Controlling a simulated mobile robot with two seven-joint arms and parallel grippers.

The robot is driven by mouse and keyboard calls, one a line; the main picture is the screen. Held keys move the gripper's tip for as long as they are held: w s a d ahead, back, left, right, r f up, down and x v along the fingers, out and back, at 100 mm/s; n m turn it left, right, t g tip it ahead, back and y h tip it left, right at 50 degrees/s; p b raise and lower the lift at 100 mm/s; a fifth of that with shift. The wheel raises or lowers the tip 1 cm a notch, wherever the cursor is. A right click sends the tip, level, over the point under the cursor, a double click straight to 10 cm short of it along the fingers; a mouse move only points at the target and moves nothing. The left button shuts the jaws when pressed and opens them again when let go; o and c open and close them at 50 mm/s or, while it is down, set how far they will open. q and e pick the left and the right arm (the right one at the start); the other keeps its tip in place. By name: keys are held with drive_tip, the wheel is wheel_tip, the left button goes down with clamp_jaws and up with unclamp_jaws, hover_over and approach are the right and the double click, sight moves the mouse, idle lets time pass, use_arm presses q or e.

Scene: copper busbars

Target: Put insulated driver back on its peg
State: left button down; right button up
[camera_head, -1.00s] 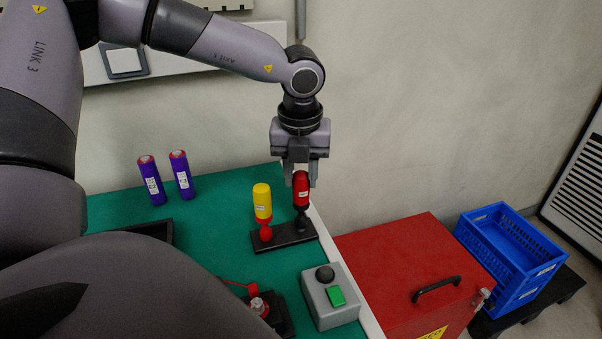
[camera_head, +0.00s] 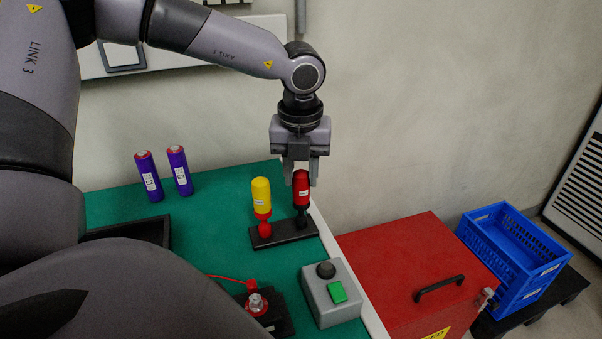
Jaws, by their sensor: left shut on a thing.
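The insulated driver (camera_head: 302,190), with a red handle and a black lower part, stands upright at the right end of a small black peg stand (camera_head: 283,235). My left gripper (camera_head: 301,180) points down from above, shut on the top of the red handle. The driver's lower end meets or nearly meets the stand; I cannot tell whether it is fully seated on its peg. A second tool, yellow above and red below (camera_head: 261,197), stands upright on the left end of the same stand. My right gripper is not in view.
The stand is on a green-topped table (camera_head: 215,215). Two purple cylinders (camera_head: 149,178) stand at the back left. A grey button box (camera_head: 332,297) and a red-wired fixture (camera_head: 258,304) are in front.

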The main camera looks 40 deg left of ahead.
use_arm(q)
drive_tip(key=c, duration=0.7)
unclamp_jaws()
drive_tip(key=shift+r+p, duration=1.1)
drive_tip(key=shift+r, duration=1.9)
